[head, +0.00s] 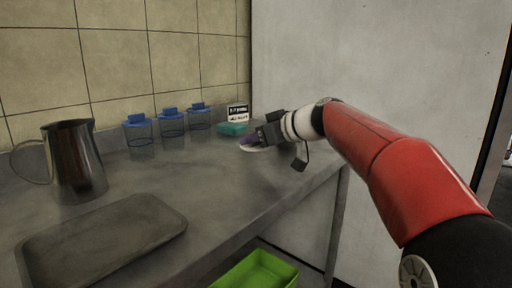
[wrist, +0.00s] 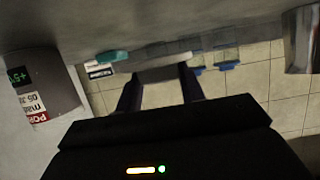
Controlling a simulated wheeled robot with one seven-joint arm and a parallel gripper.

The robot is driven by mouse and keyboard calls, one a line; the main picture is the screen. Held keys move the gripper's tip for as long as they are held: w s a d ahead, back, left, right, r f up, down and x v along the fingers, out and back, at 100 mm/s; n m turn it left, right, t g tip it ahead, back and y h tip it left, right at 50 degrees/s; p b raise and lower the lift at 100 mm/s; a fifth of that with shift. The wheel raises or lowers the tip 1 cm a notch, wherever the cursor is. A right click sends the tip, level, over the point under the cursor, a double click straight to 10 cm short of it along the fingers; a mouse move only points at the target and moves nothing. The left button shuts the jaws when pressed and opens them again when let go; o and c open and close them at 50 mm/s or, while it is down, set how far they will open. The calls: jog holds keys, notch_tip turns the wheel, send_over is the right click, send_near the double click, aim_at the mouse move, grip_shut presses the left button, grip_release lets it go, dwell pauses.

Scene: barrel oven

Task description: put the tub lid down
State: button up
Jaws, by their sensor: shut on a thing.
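My gripper (head: 262,138) is low over the far right end of the steel counter. It is shut on a pale, flat tub lid, whose light rim (head: 254,149) shows under the fingers in the head view. A purple patch shows beside the rim. In the wrist view my gripper (wrist: 160,92) has a finger on each side of a grey piece, with a pale edge (wrist: 165,63) beyond it. Most of the lid is hidden by the gripper. I cannot tell whether it touches the counter.
A teal box (head: 233,128) and a small sign (head: 238,113) are just behind the lid. Several blue-lidded clear tubs (head: 170,122) line the wall. A steel jug (head: 75,160) and a dark tray (head: 105,240) are at left. A green crate (head: 258,272) is below. The counter's middle is clear.

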aim_at(256, 145)
jog(key=shift+f, duration=0.95)
jog(key=shift+f+b, duration=0.35)
jog(key=shift+b, duration=0.15)
jog(key=shift+f+b, duration=0.25)
jog(key=shift+b, duration=0.15)
